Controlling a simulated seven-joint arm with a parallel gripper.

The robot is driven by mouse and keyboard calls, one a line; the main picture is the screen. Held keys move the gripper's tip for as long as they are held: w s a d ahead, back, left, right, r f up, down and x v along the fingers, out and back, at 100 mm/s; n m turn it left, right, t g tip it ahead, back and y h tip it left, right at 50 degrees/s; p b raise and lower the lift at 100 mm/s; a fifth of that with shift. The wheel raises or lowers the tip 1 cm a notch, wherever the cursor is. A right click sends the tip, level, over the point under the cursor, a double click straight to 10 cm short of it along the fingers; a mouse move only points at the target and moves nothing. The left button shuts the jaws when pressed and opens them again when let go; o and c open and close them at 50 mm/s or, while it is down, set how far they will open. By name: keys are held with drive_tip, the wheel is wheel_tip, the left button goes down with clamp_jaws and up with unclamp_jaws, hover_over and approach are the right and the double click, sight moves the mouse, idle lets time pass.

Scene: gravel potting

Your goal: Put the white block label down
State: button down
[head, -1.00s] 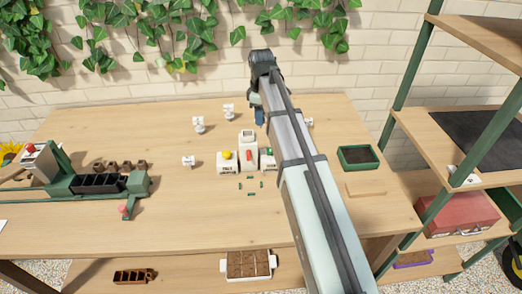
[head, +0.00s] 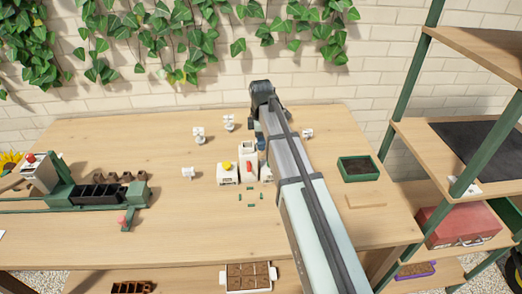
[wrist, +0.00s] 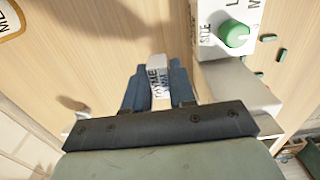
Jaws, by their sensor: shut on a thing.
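My gripper (wrist: 158,88) is shut on the white block label (wrist: 158,76), which has dark lettering and sits between the two blue fingers in the wrist view. The held label cannot be made out there. I cannot tell whether the label touches the tabletop. Similar small white pieces (head: 199,135) stand on the table, one at the back (head: 229,122), one nearer (head: 187,173), and one right of my arm (head: 308,133).
White boxes with a yellow knob (head: 227,167) and a red knob (head: 249,167) stand close by; a green knob (wrist: 236,34) shows in the wrist view. Small green pieces (head: 251,199) lie in front. A green tray (head: 359,169) sits right.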

drive_tip(key=shift+f, duration=2.05)
drive_tip(key=shift+f, duration=0.15)
drive_tip(key=c, duration=0.9)
unclamp_jaws()
drive_tip(key=shift+c, duration=0.2)
wheel_tip(320, 180, up, 12)
drive_tip(key=shift+r, duration=0.2)
